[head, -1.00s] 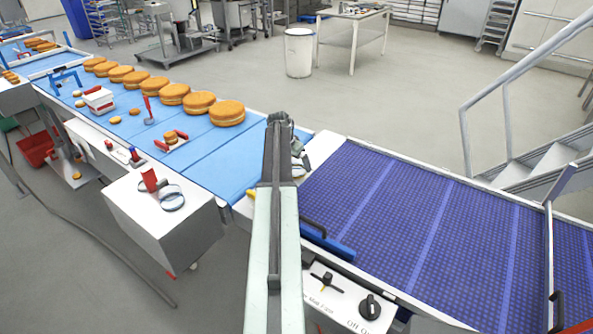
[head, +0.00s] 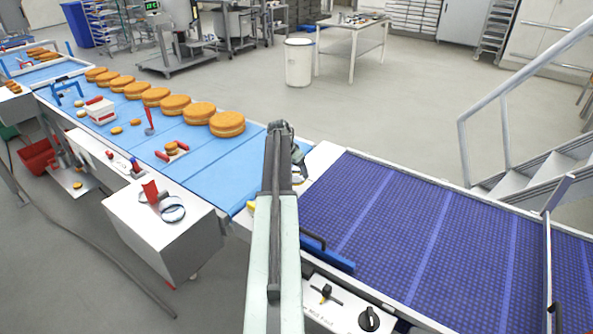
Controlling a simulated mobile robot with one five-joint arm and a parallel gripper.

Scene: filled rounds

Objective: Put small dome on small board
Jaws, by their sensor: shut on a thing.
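My gripper (head: 299,162) shows only in part behind the end of my arm, over the gap between the light blue belt and the dark blue belt. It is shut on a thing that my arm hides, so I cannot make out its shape. A small board with red handles (head: 162,156) lies on the light blue belt, left of my gripper. A small orange-brown round stack (head: 171,148) sits on it between the handles. I cannot pick out the small dome for certain.
Several large filled rounds (head: 227,124) line the far side of the light blue belt (head: 215,165). A red upright tool (head: 149,120) and a white box (head: 100,110) stand beyond the board. The dark blue belt (head: 400,225) is bare. A blue tool (head: 327,256) lies at its near edge.

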